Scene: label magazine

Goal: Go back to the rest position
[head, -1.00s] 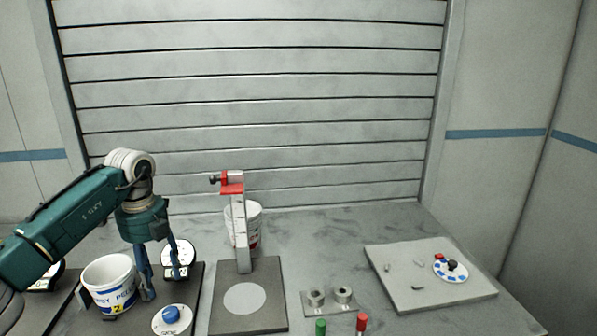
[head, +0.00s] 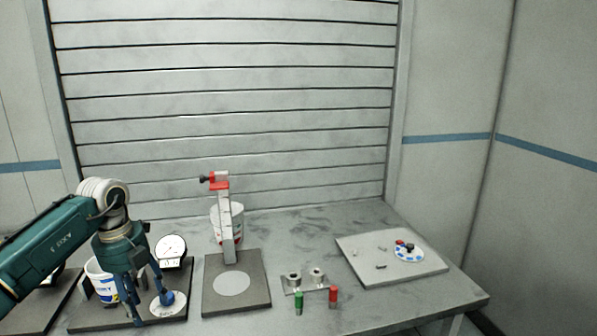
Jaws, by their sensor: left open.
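My left gripper (head: 150,307) is open, its fingers pointing down over the dark mat at the left of the table. A blue-knobbed white disc (head: 165,304) lies right beside its fingertips; I cannot tell whether they touch. A white tub with blue print (head: 97,284) stands behind the gripper and is partly hidden by it. My right gripper is not in view.
A stand with a red clamp (head: 229,225) rises from a dark plate (head: 255,303), a white bucket behind it. A white dial (head: 171,250) stands at left. Green (head: 299,303) and red (head: 333,297) pegs stand in front. A grey board (head: 358,259) lies right.

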